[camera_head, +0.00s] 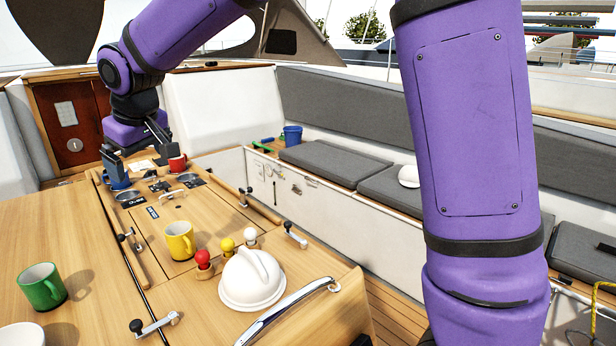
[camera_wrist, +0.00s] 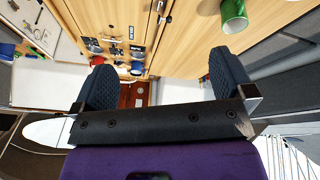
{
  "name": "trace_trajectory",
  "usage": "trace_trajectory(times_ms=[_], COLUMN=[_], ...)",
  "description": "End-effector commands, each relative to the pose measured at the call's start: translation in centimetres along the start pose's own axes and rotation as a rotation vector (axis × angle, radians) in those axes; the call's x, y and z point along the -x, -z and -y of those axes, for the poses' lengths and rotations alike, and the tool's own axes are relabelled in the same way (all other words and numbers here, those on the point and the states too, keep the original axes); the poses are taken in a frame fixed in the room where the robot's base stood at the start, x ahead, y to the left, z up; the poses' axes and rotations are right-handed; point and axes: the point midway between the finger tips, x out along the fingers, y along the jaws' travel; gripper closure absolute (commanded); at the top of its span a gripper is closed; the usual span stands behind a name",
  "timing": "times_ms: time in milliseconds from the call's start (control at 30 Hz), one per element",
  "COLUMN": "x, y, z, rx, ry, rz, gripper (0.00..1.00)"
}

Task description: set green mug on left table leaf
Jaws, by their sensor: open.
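The green mug (camera_head: 41,288) stands upright on the left table leaf (camera_head: 50,225), near the picture's left edge in the head view. It also shows at the top right of the wrist view (camera_wrist: 234,14). My gripper (camera_head: 139,156) is open over the far end of the table, well away from the green mug. In the wrist view its two fingers (camera_wrist: 163,78) are spread wide with nothing held between them.
A blue mug (camera_head: 117,179) and red mug (camera_head: 177,162) are near my gripper. A white mug (camera_head: 22,336) is at the near left. The leaf's middle is clear.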

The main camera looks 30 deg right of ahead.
Motion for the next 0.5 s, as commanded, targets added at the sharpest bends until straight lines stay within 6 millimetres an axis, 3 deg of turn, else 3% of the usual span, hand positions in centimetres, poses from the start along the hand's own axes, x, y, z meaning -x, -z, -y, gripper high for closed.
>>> trace_trajectory(times_ms=[33,200,500], x=[1.8,6.4,12.6], y=[-1.6,-7.4,-18.7], z=[-1.2,-4.3,-7.2], rx=[-0.024,-0.111,-0.280], ry=[-0.019,-0.068,-0.125], rz=[-0.002,0.003,0.001], gripper=[0.00,0.00,0.00])
